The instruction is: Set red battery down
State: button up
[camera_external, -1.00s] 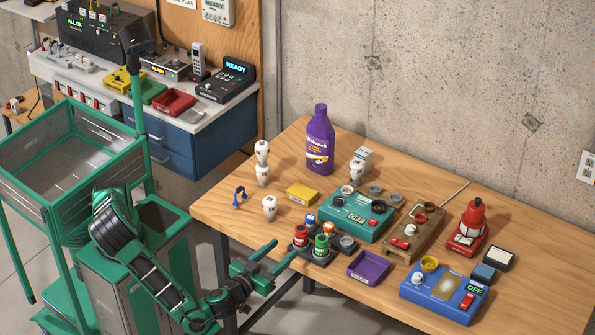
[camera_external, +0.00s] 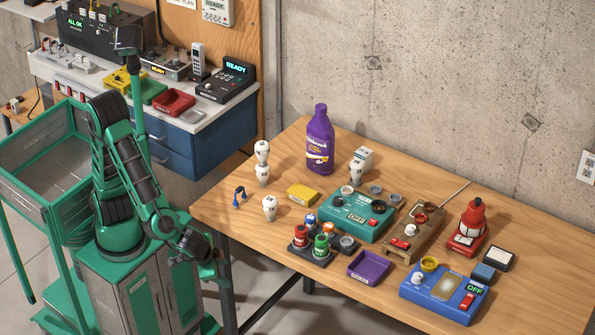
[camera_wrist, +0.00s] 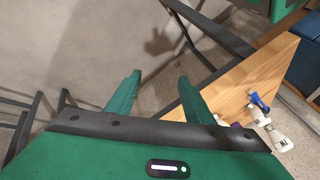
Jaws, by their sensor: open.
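The red battery (camera_external: 301,236) stands upright in a dark holder (camera_external: 310,258) near the front edge of the wooden table. A green battery (camera_external: 321,246), a blue one and an orange one stand in the same holder. My gripper (camera_external: 214,268) is left of the table's front edge, well apart from the holder. In the wrist view my gripper (camera_wrist: 159,76) has its two green fingers spread with nothing between them. The red battery does not show in the wrist view.
A blue device (camera_external: 444,293) stands at the front right. Bare wood shows along the left edge.

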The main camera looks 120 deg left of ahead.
jog(key=s+d+r+m+h, duration=0.2)
jog(key=s+d+r+m, duration=0.1)
jog(key=s+d+m, duration=0.1)
jog(key=s+d+r+m+h, duration=0.2)
jog(key=s+d+m, duration=0.1)
jog(key=s+d, duration=0.3)
jog(key=shift+s+d+r+m, duration=0.2)
jog(key=shift+s+r+m, duration=0.2)
jog(key=shift+s, duration=0.75)
jog(key=shift+o, duration=0.4)
jog(key=s+d+r+m, duration=0.1)
jog(key=s+d+m, duration=0.1)
jog(key=s, duration=0.4)
jog(key=s+d+r+m+h, duration=0.1)
jog(key=s+d+m, duration=0.1)
jog(key=s+m, duration=0.3)
jog(key=shift+s+d+r+h, duration=0.3)
jog(key=shift+s+d, duration=0.05)
jog(key=shift+s, duration=0.9)
jog(key=shift+w, duration=0.1)
